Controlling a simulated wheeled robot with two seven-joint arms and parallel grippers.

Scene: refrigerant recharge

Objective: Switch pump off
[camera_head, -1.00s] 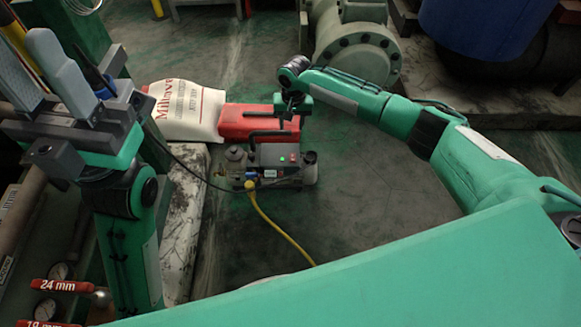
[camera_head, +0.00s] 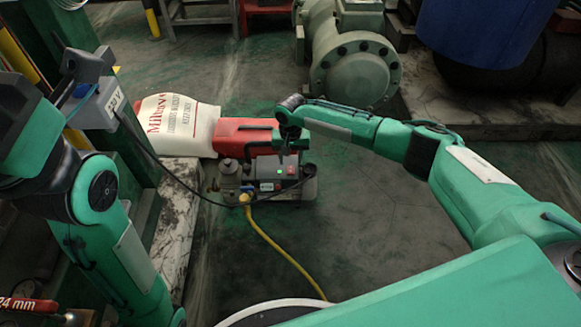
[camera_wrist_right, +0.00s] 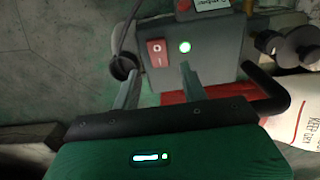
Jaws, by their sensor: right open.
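The pump (camera_head: 268,180) is a grey machine on the floor, with a small green light and a red spot on top. In the right wrist view, the pump's grey housing (camera_wrist_right: 215,62) carries a red rocker switch (camera_wrist_right: 157,52) beside a lit green light (camera_wrist_right: 184,46). My right gripper (camera_head: 288,148) is over the pump from above. In the wrist view its two fingers (camera_wrist_right: 160,84) are apart and empty, pointing at the switch and light face. Contact cannot be told. My left gripper (camera_head: 84,68) is at the upper left, partly hidden; its jaws do not show clearly.
A red case (camera_head: 235,134) lies right behind the pump, next to a white printed bag (camera_head: 175,124). A yellow hose (camera_head: 264,235) runs forward from the pump. A black cable leads left to a grey 120 V box (camera_head: 108,105). Floor right of the pump is clear.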

